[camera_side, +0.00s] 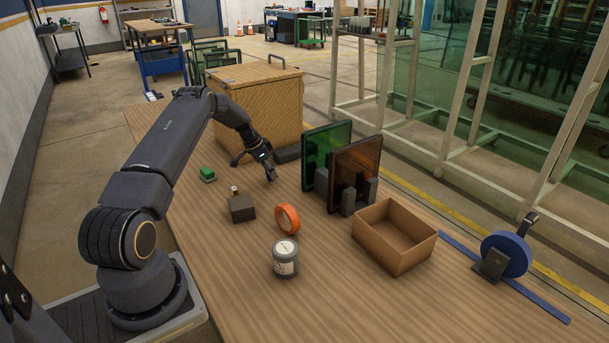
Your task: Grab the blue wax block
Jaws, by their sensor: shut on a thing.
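My gripper (256,172) is over the far part of the wooden table, in front of the wooden crate, pointing down. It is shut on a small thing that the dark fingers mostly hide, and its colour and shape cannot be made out. I cannot pick out a blue wax block anywhere on the open tabletop.
A dark cube with a brass knob (241,208), an orange tape ring (287,219) and a labelled jar (285,259) stand nearer. Green and amber panels (327,152) stand right, by an open cardboard box (394,236). A blue reel (507,254) is far right. The wooden crate (258,106) stands behind.

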